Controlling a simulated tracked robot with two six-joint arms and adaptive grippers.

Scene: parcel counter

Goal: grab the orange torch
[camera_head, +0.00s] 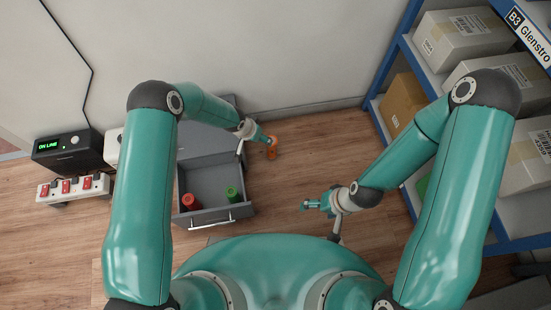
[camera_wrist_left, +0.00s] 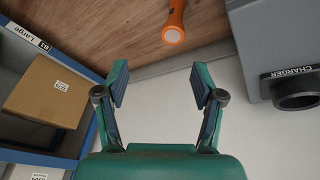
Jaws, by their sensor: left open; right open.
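The orange torch (camera_head: 272,151) stands or lies on the wooden floor near the wall, right of the grey drawer unit; its lean is hard to tell. It also shows at the top of the left wrist view (camera_wrist_left: 174,22), its pale round end facing the camera. My left gripper (camera_head: 264,140) is close to it in the head view. In the left wrist view my left gripper (camera_wrist_left: 159,84) is open and empty, with the torch beyond its fingertips. My right gripper (camera_head: 312,204) is open and empty, lower right of the torch.
An open grey drawer (camera_head: 204,219) holds a red cylinder (camera_head: 191,208) and a green one (camera_head: 232,194). A grey unit marked CHARGER (camera_wrist_left: 290,80) has a dark round opening. A blue shelf (camera_head: 376,84) with boxes stands right; a power strip (camera_head: 73,187) lies left.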

